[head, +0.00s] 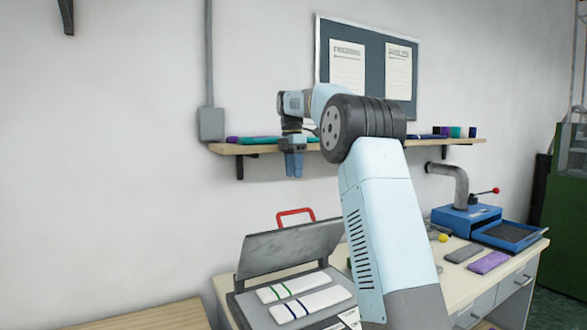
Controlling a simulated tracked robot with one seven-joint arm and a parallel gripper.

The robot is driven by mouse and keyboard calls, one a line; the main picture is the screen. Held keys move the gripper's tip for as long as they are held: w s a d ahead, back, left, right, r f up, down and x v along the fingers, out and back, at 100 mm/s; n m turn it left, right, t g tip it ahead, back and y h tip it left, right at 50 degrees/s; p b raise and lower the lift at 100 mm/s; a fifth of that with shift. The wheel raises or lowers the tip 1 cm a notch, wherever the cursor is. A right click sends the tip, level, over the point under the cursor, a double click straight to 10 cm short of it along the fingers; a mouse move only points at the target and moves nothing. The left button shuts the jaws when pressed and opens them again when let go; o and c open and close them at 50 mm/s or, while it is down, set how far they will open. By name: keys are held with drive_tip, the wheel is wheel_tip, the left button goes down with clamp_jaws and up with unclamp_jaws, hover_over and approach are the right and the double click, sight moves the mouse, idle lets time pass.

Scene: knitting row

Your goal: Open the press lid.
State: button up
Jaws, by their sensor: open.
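The press has a grey base (246,305) on the table at the bottom centre. Its grey lid (290,248) stands raised and tilted up from the base, with a red handle (295,212) at its top edge. Two white pieces with green and blue bands (311,304) lie on the bed in front of the lid. My gripper (293,172) hangs pointing down above the handle in the picture, apart from it, in front of the wall shelf. It is open, and nothing shows between its fingers. My arm hides the right end of the lid and part of the bed.
A wall shelf (218,149) with folded coloured pieces runs behind my gripper. On the right of the table stand a blue device (467,219) with a red-knobbed lever, a blue tray (510,235), and grey and purple pieces (488,263). A wooden surface (150,318) is at the lower left.

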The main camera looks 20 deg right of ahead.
drive_tip(key=shift+r, duration=0.3)
drive_tip(key=shift+c, duration=0.3)
